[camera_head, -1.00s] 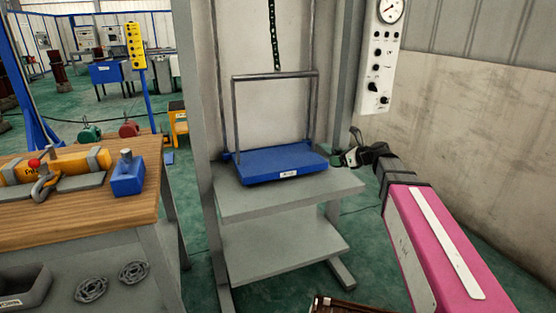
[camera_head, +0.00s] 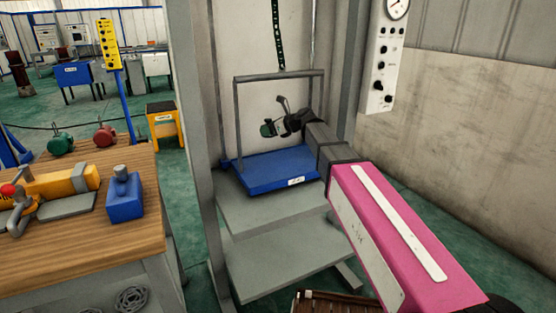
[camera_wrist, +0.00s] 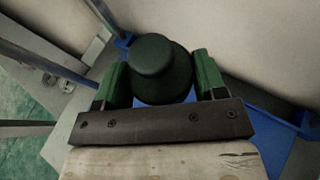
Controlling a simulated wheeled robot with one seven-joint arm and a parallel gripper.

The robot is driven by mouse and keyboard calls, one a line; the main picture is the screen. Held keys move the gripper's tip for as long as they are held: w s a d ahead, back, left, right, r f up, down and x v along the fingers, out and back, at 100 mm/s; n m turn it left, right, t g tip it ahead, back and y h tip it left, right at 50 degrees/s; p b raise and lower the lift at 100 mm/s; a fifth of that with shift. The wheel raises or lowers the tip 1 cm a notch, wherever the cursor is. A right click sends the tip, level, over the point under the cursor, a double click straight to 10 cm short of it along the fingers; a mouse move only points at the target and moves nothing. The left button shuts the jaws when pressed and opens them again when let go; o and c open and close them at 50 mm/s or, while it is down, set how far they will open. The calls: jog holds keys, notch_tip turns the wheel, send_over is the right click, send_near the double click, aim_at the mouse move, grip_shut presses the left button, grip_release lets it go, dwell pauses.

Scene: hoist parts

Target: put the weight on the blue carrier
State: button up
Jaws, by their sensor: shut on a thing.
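The weight (camera_wrist: 160,68) is dark green with a round knob and sits between the two green fingers of my gripper (camera_wrist: 158,82) in the wrist view. In the head view my gripper (camera_head: 272,125) is inside the carrier's upright frame, above its platform. The weight is small and partly hidden there. The blue carrier (camera_head: 278,172) is a flat blue platform with a grey hoop frame. It rests on a grey stand, and no load shows on its visible top. Part of its blue surface shows below the weight in the wrist view (camera_wrist: 275,140). A visible gap separates gripper and platform.
The grey posts (camera_head: 195,150) and hoop bars stand close around my arm. A control panel (camera_head: 385,65) with a gauge hangs at right. A wooden bench (camera_head: 110,235) at left holds a blue block (camera_head: 124,197) with a knob and a yellow hoist part (camera_head: 62,185).

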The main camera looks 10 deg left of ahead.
send_over(297, 161)
notch_tip(297, 161, down, 7)
jog(key=shift+w+a+r, duration=0.1)
jog(key=shift+a+r, duration=0.05)
jog(key=shift+r, duration=0.05)
jog(key=shift+f, duration=2.05)
jog(key=shift+f, duration=0.1)
jog(key=o, duration=1.6)
jog(key=v, duration=1.2)
